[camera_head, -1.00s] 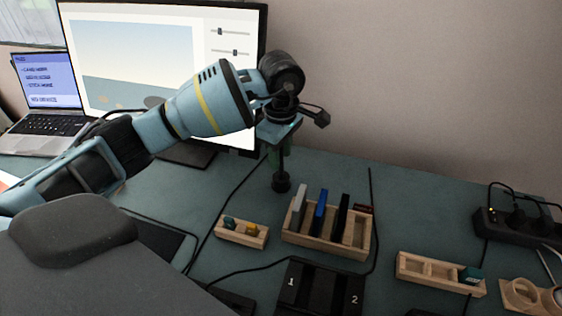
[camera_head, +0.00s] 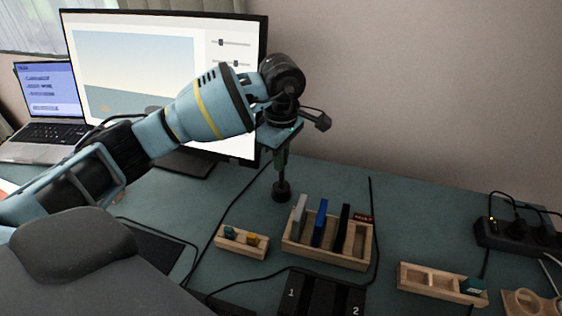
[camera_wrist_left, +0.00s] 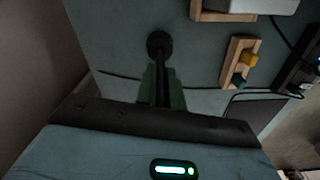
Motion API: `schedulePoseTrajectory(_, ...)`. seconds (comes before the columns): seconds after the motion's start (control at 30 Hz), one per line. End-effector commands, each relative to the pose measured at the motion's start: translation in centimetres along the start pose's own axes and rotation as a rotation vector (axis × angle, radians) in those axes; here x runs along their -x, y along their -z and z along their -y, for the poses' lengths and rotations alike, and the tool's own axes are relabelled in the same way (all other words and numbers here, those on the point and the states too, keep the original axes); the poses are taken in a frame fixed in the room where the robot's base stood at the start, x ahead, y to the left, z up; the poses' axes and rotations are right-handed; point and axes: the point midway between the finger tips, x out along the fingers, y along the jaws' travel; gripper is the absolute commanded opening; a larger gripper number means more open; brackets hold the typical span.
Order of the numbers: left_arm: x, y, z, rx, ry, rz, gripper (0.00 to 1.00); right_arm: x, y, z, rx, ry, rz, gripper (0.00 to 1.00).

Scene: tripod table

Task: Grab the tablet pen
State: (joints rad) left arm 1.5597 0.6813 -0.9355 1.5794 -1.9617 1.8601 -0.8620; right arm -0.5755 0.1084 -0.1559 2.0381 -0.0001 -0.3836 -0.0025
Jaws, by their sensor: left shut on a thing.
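The tablet pen (camera_wrist_left: 158,72) looks like a thin dark stick standing upright in a round black base on the desk. My left gripper (camera_head: 281,160) points down and its green fingers are shut around the pen's upper part. The round base (camera_head: 281,191) shows just below the fingers, and it also shows in the left wrist view (camera_wrist_left: 159,44). The fingers and the gripper body hide the pen's upper end. I cannot tell whether the base rests on the desk or is lifted slightly. My right gripper is in neither view.
A monitor (camera_head: 135,60) stands behind my left arm, with a laptop (camera_head: 45,115) beside it. A wooden rack (camera_head: 325,252) with upright cards and a small wooden tray (camera_head: 240,243) stand in front. A power strip (camera_head: 515,232) lies at right. Cables cross the desk.

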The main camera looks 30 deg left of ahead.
Motion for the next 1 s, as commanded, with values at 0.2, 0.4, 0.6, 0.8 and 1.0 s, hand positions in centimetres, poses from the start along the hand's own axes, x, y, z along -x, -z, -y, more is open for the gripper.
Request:
schedulePoseTrajectory(0.2, 3.6, 0.0, -0.1, 0.0, -0.005, 0.0, 0.0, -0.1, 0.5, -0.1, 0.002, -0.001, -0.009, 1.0)
schedulePoseTrajectory(0.4, 7.5, 0.0, 0.0, 0.0, -0.005, 0.0, 0.0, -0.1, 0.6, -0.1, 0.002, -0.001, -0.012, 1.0)
schedulePoseTrajectory(0.6, 11.7, 0.0, 0.1, 0.001, -0.006, -0.001, 0.0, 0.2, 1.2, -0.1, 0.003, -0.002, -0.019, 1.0)
schedulePoseTrajectory(0.8, 14.7, 0.0, 0.1, 0.001, -0.004, -0.001, 0.0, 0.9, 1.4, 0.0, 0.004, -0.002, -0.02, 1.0)
schedulePoseTrajectory(1.0, 16.2, 0.0, 0.1, 0.001, -0.001, 0.0, 0.0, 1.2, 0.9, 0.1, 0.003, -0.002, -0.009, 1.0)
